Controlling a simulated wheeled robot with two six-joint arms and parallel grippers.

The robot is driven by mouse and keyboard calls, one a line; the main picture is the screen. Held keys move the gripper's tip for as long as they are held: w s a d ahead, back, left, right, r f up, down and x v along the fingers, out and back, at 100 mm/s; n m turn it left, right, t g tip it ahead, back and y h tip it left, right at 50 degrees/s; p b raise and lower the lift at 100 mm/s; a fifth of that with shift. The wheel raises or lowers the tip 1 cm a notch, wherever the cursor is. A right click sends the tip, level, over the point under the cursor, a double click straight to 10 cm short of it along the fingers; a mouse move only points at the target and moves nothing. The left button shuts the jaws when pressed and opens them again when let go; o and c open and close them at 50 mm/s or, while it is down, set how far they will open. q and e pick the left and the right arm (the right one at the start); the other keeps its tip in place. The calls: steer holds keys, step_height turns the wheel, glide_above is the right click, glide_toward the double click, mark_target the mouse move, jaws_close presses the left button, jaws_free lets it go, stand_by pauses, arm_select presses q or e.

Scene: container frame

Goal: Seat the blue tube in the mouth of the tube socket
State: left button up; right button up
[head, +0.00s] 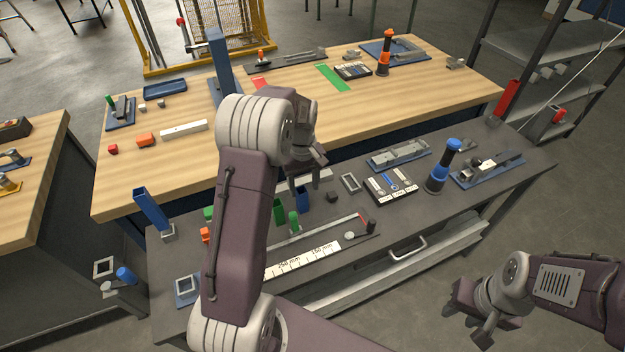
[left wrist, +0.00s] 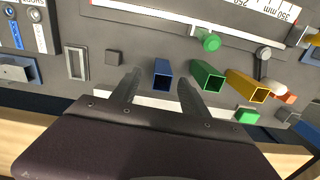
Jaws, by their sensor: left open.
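A short, square, open-ended blue tube (head: 302,198) stands on the dark bench, partly hidden by my left arm. In the left wrist view the blue tube (left wrist: 162,70) lies between and beyond the fingers of my left gripper (left wrist: 159,88), which are spread and not visibly gripping it. In the head view my left gripper (head: 308,160) hangs above the bench's back edge. A grey rectangular frame with an open mouth (head: 349,182), seemingly the tube socket, lies right of the tube; it also shows in the left wrist view (left wrist: 77,63). My right gripper (head: 468,312) is open and empty.
Green (left wrist: 207,75) and yellow (left wrist: 246,87) tubes stand close beside the blue tube. A small dark block (left wrist: 113,58) lies between tube and frame. A label tray (head: 391,188) and a blue-handled tool (head: 442,165) stand further right. A white ruler (head: 303,260) lies in front.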

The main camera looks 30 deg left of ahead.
mark_target(302, 203)
arm_select(q)
steer(key=shift+s+a+f+n, duration=0.1)
steer(key=shift+a+f+n, duration=0.05)
steer(key=shift+f, duration=0.3)
steer(key=shift+a+f+n, duration=0.15)
steer(key=shift+f, duration=0.3)
steer(key=shift+w+a+f, duration=0.1)
steer(key=shift+w+f, duration=0.1)
steer(key=shift+f, duration=0.85)
steer(key=shift+w+f, duration=0.15)
steer(key=f, duration=0.3)
steer(key=f+p, duration=0.1)
steer(key=shift+s+f, duration=0.25)
steer(key=shift+s, duration=0.1)
steer(key=shift+w+f, duration=0.15)
steer(key=shift+f, duration=0.1)
jaws_close()
arm_select(e)
steer(key=shift+s+r, duration=0.2)
steer(key=shift+s, duration=0.15)
